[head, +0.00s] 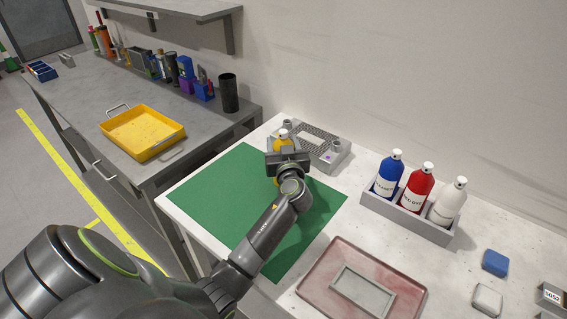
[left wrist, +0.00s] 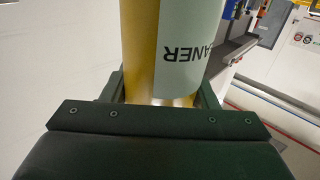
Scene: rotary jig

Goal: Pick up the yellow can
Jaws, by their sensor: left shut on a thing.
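The yellow can (head: 282,146) stands upright at the back of the green mat (head: 225,190), its white cap above my gripper. My left gripper (head: 287,163) is shut around its body and hides most of it in the head view. In the left wrist view the can (left wrist: 140,45) sits between the jaws, with a pale label reading "ANER" upside down. Whether its base touches the mat or is just above it, I cannot tell. My right gripper is not in view.
A grey jig plate (head: 325,150) lies right behind the can. A grey caddy (head: 405,217) holds blue, red and white bottles to the right. A reddish tray (head: 318,283) lies in front. A yellow tray (head: 142,134) is on the left bench. Much of the mat is bare.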

